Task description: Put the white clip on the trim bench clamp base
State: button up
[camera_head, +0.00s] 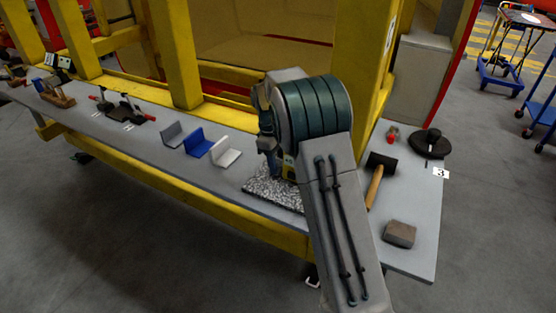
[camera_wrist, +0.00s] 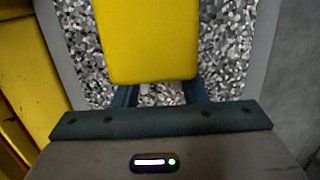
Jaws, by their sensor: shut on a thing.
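My gripper (camera_wrist: 160,92) is over the speckled mat (camera_head: 262,190), its dark fingers on both sides of a yellow block (camera_wrist: 150,45). In the head view my arm hides most of the gripper, and only a small yellow part (camera_head: 289,168) shows beside it. A white L-shaped piece (camera_head: 226,153), which may be the white clip, stands on the bench to the left of the mat, apart from my gripper. Dark clamps with red handles (camera_head: 122,106) stand further left on the bench. I cannot tell which is the trim bench clamp base.
A blue (camera_head: 198,145) and a grey L-shaped piece (camera_head: 172,134) stand left of the white one. A mallet (camera_head: 376,178), a grey-brown block (camera_head: 399,234) and a round black base (camera_head: 430,146) are on the right. Yellow posts (camera_head: 172,55) rise along the bench's back.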

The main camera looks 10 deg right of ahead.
jog(key=shift+f, duration=0.15)
jog(key=o, duration=0.9)
jog(key=shift+o, duration=0.2)
